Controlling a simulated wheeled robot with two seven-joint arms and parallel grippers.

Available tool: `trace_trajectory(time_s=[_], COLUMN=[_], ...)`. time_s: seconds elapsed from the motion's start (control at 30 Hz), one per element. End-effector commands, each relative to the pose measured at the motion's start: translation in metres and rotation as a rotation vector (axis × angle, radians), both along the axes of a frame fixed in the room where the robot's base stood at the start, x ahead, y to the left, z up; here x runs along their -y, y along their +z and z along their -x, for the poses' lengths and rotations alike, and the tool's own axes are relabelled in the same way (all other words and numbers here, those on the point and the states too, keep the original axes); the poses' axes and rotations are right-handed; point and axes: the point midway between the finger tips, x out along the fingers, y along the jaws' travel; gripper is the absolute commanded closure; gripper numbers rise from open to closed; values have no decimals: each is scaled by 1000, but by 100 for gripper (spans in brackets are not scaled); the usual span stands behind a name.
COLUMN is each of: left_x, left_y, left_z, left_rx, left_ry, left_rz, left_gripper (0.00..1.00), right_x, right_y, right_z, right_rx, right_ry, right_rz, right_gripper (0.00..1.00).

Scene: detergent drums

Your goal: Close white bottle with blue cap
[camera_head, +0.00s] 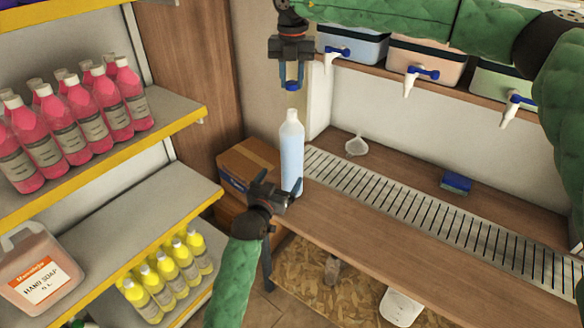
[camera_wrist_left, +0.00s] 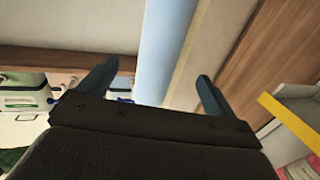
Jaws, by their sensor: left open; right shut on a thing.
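The white bottle (camera_head: 291,153), pale blue-white in its body and without a cap on its neck, stands upright at the left end of the wooden counter. My left gripper (camera_head: 292,188) is open at the bottle's lower part. In the left wrist view the bottle (camera_wrist_left: 165,50) passes between the spread fingers of the left gripper (camera_wrist_left: 155,85); contact cannot be told. My right gripper (camera_head: 291,78) points down above the bottle, shut on the blue cap (camera_head: 291,86). The cap is above the bottle's neck with a gap between them.
A slotted metal drain (camera_head: 420,205) runs along the counter (camera_head: 400,240). A white funnel (camera_head: 356,146) and a blue sponge (camera_head: 456,183) lie behind it. Tanks with taps (camera_head: 420,70) sit on the shelf above. Pink bottles (camera_head: 75,130) and yellow bottles (camera_head: 165,275) fill shelves at left.

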Motion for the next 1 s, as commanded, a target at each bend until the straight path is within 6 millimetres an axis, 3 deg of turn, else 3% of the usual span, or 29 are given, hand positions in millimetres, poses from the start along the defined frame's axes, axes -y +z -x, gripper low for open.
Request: trace_trajectory(time_s=[0.57, 1.0], left_x=[1, 22], left_y=[1, 2], left_z=[-4, -60], left_rx=[8, 7], left_ry=[1, 2], left_rz=[-1, 1], left_gripper=[8, 8], right_x=[0, 0], right_y=[0, 0], right_z=[0, 0], right_rx=[0, 0], right_ry=[-59, -58], right_rz=[0, 0], right_gripper=[95, 95])
